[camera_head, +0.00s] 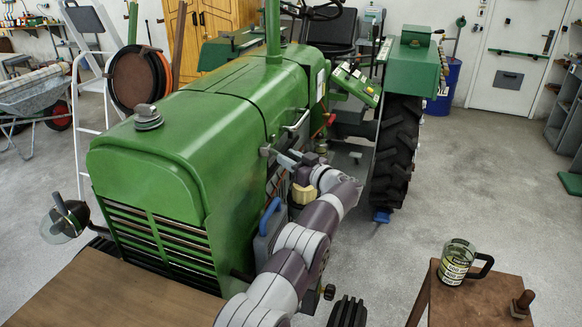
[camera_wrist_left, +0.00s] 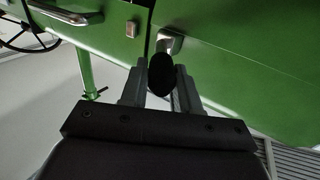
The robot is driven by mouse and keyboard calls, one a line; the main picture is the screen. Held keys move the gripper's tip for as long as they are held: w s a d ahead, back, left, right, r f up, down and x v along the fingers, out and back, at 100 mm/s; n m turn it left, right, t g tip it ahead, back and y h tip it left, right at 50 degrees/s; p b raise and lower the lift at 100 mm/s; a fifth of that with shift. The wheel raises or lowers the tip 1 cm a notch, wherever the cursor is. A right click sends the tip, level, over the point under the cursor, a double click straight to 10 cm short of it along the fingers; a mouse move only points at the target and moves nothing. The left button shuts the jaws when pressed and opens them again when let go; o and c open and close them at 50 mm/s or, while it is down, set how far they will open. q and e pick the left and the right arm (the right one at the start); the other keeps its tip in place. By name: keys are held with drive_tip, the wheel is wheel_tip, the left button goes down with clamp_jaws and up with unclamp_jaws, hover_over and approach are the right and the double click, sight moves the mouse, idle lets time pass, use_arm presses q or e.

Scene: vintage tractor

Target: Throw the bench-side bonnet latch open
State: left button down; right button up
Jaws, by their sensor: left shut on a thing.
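The green tractor bonnet (camera_head: 150,170) fills the left and middle of the head view. In the left wrist view a black oval knob (camera_wrist_left: 161,75) sits in front of a small metal plate (camera_wrist_left: 173,42) on the green panel; these look like the bonnet latch. My left gripper (camera_wrist_left: 161,90) has a finger on each side of the knob and is shut on it. In the head view the left gripper (camera_head: 273,153) is against the bonnet's side, and the latch there is too small and covered to make out. My right gripper is not in view.
A silver handle (camera_head: 300,121) stands out from the bonnet's side. A brown wooden top (camera_head: 110,292) lies before the grille. A small wooden table (camera_head: 470,300) at right bears a glass mug (camera_head: 456,262). The grey floor (camera_head: 480,160) at right is clear.

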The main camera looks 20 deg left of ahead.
use_arm(q)
drive_tip(key=shift+a+f, duration=0.15)
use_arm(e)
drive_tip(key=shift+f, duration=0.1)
use_arm(q)
drive_tip(key=c, duration=0.9)
unclamp_jaws()
drive_tip(key=shift+a, duration=0.1)
drive_tip(key=shift+w+a+f, duration=0.15)
drive_tip(key=shift+a+f, duration=0.05)
drive_tip(key=shift+a, duration=0.05)
drive_tip(key=shift+d+r, duration=0.1)
drive_tip(key=shift+d, duration=0.2)
drive_tip(key=b+v, duration=0.3)
drive_tip(key=v, duration=0.9)
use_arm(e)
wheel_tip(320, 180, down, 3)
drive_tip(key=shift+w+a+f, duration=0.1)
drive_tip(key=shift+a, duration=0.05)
use_arm(q)
drive_tip(key=shift+d, duration=0.1)
